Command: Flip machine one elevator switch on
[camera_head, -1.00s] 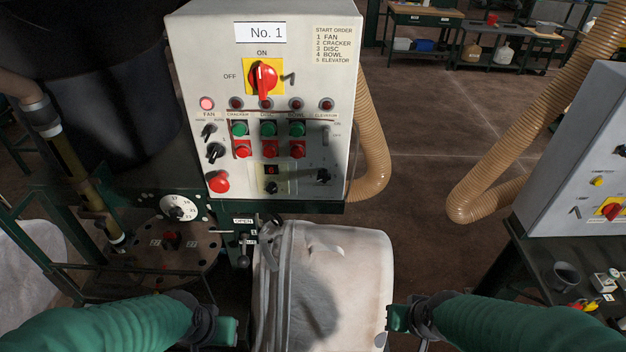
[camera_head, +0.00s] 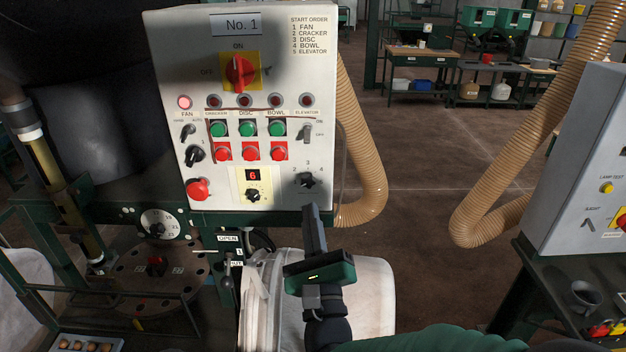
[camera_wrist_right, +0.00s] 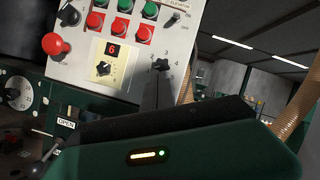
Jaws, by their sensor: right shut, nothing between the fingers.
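The machine one control panel (camera_head: 213,60), labelled "No. 1", faces me in the head view. Its elevator switch (camera_head: 306,131), a small grey lever, sits at the panel's right side under the ELEVATOR label and its lamp (camera_head: 306,101). The switch also shows at the top of the right wrist view (camera_wrist_right: 172,18). My right gripper (camera_head: 312,212) is shut and empty, pointing up just below the numbered knob (camera_head: 307,180). It is below the elevator switch and apart from it. My left gripper is not in view.
A red main switch (camera_head: 240,73), green and red buttons (camera_head: 248,129) and a red stop knob (camera_head: 199,189) share the panel. A white drum (camera_head: 370,295) stands below. A tan hose (camera_head: 365,150) runs along the panel's right side. A second panel (camera_head: 590,150) stands far right.

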